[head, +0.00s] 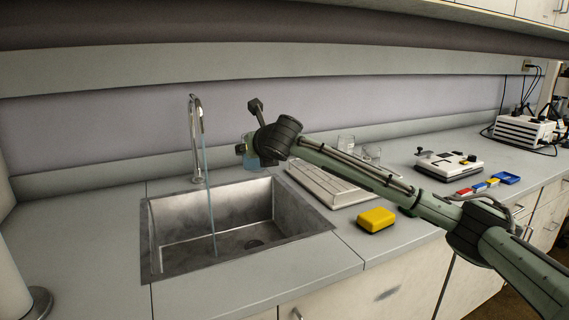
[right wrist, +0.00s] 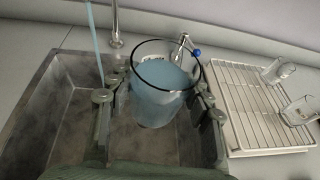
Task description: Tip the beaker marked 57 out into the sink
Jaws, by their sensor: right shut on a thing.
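My right gripper (head: 246,148) is shut on a glass beaker (head: 251,164) holding blue liquid, above the back right part of the sink. In the right wrist view the beaker (right wrist: 160,106) sits between the fingers, roughly upright, with liquid inside. No number is readable on it. The steel sink (head: 155,240) is set into the counter, and its basin also shows in the right wrist view (right wrist: 62,115). My left gripper is not in view.
A tall tap (head: 196,135) runs a water stream into the sink. A draining rack (head: 312,185) with glassware (head: 346,142) stands right of the sink. A yellow sponge (head: 376,219) lies on the counter.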

